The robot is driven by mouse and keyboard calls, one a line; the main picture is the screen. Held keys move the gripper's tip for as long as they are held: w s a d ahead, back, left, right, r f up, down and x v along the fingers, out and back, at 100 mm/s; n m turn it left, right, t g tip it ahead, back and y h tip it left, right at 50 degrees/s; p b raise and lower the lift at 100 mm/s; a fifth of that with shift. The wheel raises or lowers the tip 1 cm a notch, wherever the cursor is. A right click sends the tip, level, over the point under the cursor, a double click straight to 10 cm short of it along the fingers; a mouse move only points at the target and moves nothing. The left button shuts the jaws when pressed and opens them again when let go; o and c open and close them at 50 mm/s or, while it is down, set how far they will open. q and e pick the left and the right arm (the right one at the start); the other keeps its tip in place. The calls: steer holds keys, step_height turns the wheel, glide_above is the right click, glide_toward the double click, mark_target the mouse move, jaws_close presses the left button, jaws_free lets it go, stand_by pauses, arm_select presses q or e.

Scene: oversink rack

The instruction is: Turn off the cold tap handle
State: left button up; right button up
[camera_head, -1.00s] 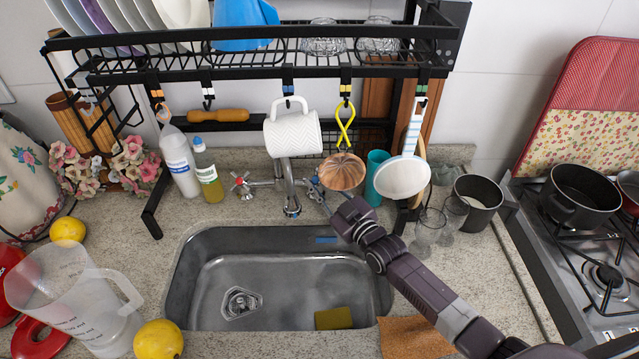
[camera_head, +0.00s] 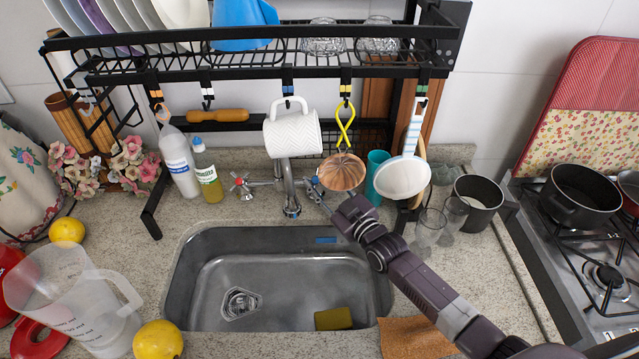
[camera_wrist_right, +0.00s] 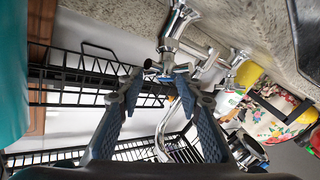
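The metal tap (camera_head: 290,195) stands behind the sink, with a red-marked handle (camera_head: 242,186) on its left. My right gripper (camera_head: 314,186) is just right of the spout, where it largely covers the handle on that side in the head view. In the right wrist view my right gripper (camera_wrist_right: 160,74) has its two blue-padded fingers spread. A metal cross-shaped tap handle (camera_wrist_right: 152,66) shows at the gap between the fingertips; I cannot tell whether they touch it. The tap body (camera_wrist_right: 178,28) lies beyond. My left gripper is out of view.
The sink basin (camera_head: 275,285) lies below, with a sponge (camera_head: 333,318) in it.

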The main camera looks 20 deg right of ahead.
steer(key=o, duration=0.6)
steer(key=shift+w+f, duration=0.1)
steer(key=shift+f, duration=0.2)
steer(key=shift+c, duration=0.2)
steer(key=shift+s+a, duration=0.1)
steer(key=shift+s, duration=0.1)
steer(key=v, duration=0.7)
steer(key=shift+s, duration=0.1)
steer(key=shift+c, duration=0.3)
